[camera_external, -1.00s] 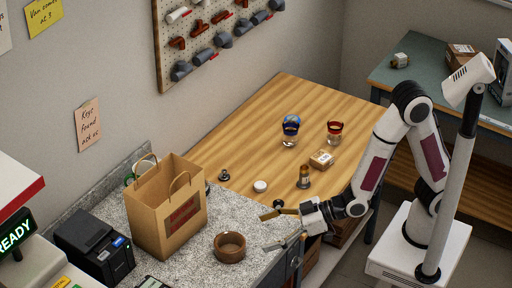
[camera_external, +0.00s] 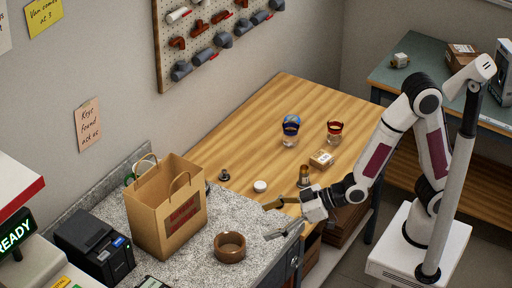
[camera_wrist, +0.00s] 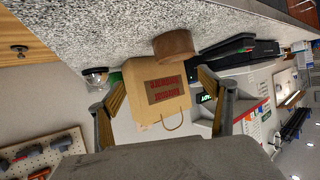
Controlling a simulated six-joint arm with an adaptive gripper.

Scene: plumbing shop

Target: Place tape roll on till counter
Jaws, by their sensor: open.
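A small white round item (camera_external: 260,187), possibly the tape roll, lies flat on the wooden bench (camera_external: 245,135) near the speckled counter; I cannot tell for sure. A brown, open, ring- or bowl-shaped item (camera_external: 230,247) rests on the speckled grey till counter (camera_external: 190,262); it also shows in the wrist view (camera_wrist: 174,46). My gripper (camera_external: 272,220) is open and empty above the counter's right edge. It is apart from both items. In the wrist view my fingers (camera_wrist: 162,80) are spread, with the brown item and paper bag beyond them.
A paper bag (camera_external: 165,225) stands on the counter beside a black printer (camera_external: 95,245). On the bench are a small box (camera_external: 321,160), a brass-coloured fitting (camera_external: 304,176), a dark fitting (camera_external: 224,175) and two jars (camera_external: 290,136), (camera_external: 334,133).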

